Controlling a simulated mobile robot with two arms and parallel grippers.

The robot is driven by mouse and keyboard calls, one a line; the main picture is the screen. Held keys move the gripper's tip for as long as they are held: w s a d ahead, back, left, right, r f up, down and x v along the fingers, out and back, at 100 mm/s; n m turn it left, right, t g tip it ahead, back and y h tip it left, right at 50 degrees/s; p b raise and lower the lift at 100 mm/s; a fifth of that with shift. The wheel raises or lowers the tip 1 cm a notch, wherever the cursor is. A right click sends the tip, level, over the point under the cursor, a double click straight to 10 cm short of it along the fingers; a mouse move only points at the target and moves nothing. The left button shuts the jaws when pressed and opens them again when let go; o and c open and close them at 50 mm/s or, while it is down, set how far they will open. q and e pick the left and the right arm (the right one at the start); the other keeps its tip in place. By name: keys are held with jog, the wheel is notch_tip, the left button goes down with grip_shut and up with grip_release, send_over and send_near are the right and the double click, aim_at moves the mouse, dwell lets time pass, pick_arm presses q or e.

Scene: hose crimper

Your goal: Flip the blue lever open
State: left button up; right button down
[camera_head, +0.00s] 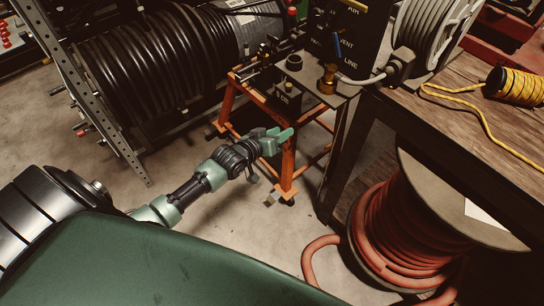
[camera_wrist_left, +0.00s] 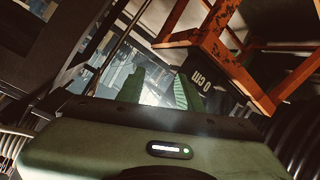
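The blue lever (camera_head: 337,42) is a small handle on the dark panel (camera_head: 352,35) of the crimper unit, near the words VENT and LINE. My left gripper (camera_head: 284,138) is below and to the left of the lever, near an orange stand leg, and well apart from the lever. In the left wrist view its two green fingers (camera_wrist_left: 160,92) stand apart with nothing visible between them. The lever cannot be made out in the left wrist view. My right gripper is not in view.
The orange stand (camera_head: 288,165) carries the unit, with a brass fitting (camera_head: 327,80) on top. A wooden bench (camera_head: 470,110) with yellow rope (camera_head: 518,87) is at the right. A red hose reel (camera_head: 410,225) stands below it. A black hose coil (camera_head: 160,65) is at the left.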

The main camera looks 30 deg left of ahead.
pick_arm(q)
jog(key=s+f+g+y, duration=0.1)
jog(key=s+f, duration=0.3)
jog(key=f, duration=0.3)
jog(key=shift+a+f, duration=0.25)
jog(key=shift+a, duration=0.05)
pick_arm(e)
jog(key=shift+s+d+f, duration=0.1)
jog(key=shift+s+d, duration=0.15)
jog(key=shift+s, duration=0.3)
